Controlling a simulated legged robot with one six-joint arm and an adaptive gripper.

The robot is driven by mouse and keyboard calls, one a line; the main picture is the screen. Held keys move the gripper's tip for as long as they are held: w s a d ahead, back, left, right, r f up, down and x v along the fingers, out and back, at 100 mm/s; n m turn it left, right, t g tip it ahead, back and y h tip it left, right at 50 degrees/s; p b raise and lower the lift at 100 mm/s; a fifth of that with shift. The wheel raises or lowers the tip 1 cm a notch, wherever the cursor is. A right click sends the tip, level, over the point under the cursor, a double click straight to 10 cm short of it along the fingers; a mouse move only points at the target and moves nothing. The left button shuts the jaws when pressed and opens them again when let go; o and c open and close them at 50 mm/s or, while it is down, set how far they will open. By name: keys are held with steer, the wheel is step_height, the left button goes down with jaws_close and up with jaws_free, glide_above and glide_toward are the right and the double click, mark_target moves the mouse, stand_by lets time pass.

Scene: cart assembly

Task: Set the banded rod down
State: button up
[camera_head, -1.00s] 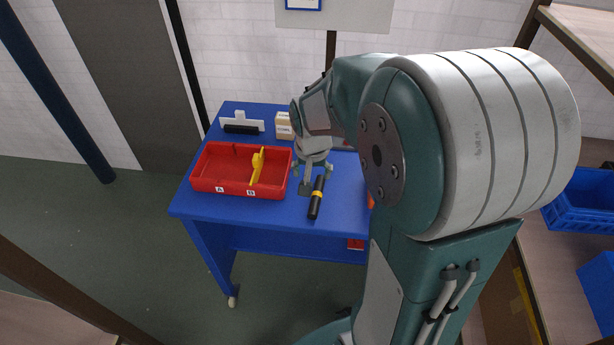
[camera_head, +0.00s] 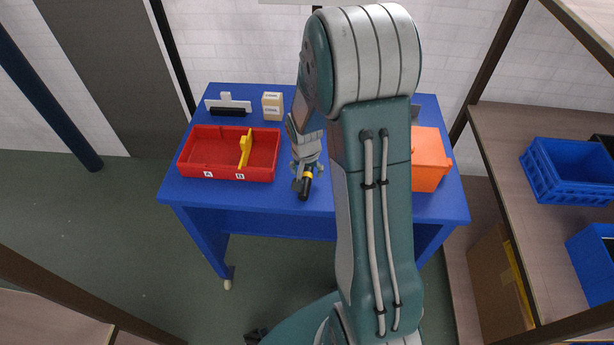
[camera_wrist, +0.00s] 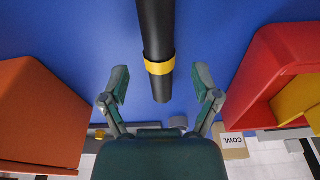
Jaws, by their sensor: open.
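The banded rod (camera_head: 304,190) is black with a yellow band and appears to lie on the blue table (camera_head: 250,201), right of the red tray. In the wrist view the rod (camera_wrist: 155,30) runs from the top edge down between the fingers, its band near the fingertips. My gripper (camera_wrist: 161,80) is open, with a gap on both sides of the rod. In the head view my gripper (camera_head: 307,170) is over the rod and hides its far part.
An orange bin (camera_head: 427,160) stands on the right. A cream box (camera_head: 272,106) and a black-and-white part (camera_head: 229,109) are at the back. Table in front of the tray is clear.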

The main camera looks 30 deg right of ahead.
steer(key=shift+w+d+f, duration=0.1)
steer(key=shift+f, duration=0.85)
steer(key=shift+c, duration=0.3)
jaws_close()
steer(key=shift+r, duration=0.1)
